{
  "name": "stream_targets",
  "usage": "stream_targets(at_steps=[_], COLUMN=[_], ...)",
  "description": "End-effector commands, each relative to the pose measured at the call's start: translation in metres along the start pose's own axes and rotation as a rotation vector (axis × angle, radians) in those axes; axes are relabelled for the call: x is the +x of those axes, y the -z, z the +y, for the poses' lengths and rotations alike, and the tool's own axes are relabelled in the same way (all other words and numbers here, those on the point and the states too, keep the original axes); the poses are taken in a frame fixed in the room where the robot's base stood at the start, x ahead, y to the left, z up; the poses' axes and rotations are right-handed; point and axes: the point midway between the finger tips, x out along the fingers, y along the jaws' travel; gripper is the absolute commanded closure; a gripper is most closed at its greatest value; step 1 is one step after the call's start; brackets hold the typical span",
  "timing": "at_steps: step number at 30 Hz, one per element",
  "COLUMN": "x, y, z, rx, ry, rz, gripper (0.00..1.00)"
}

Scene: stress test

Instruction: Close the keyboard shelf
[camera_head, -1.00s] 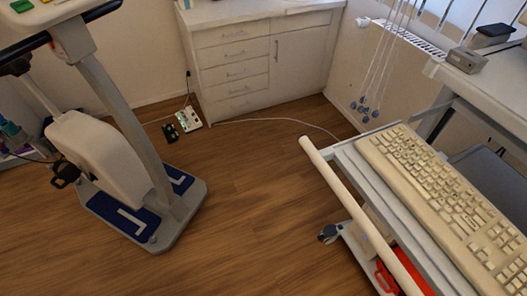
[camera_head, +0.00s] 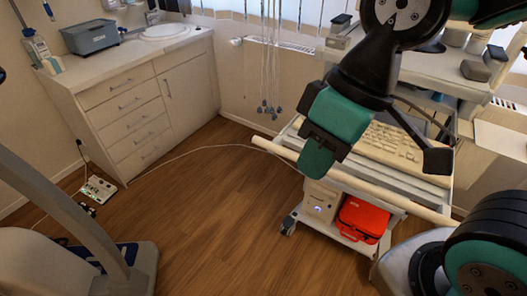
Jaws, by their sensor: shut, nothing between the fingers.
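The keyboard shelf (camera_head: 412,182) is a pale sliding tray on a cart, standing pulled out at the right of centre. A cream keyboard (camera_head: 390,148) lies on it, partly hidden behind my arm. A long cream tube (camera_head: 400,207) runs along the shelf's front edge. My arm, black and teal, reaches down from the upper right. My gripper (camera_head: 317,160) is shut and empty, its teal tip pointing down in front of the shelf's left part. It overlaps the tube in the picture; whether it touches I cannot tell.
A red case (camera_head: 363,218) and a small beige box (camera_head: 319,198) sit on the cart's lower level. A white cabinet with a sink (camera_head: 165,32) stands at the back left. An exercise machine (camera_head: 75,215) stands at the lower left. The wooden floor (camera_head: 220,220) between is clear.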

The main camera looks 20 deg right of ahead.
Motion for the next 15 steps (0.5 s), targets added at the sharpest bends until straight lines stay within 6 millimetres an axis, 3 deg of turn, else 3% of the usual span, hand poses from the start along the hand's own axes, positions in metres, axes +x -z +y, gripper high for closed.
stream_targets(at_steps=[5, 15], x=[0.024, 0.077], y=[0.025, 0.080], z=[0.048, 0.183], rx=[-0.263, -1.103], ry=[-0.105, -0.340], rz=[-0.032, -0.365], gripper=[1.00, 1.00])
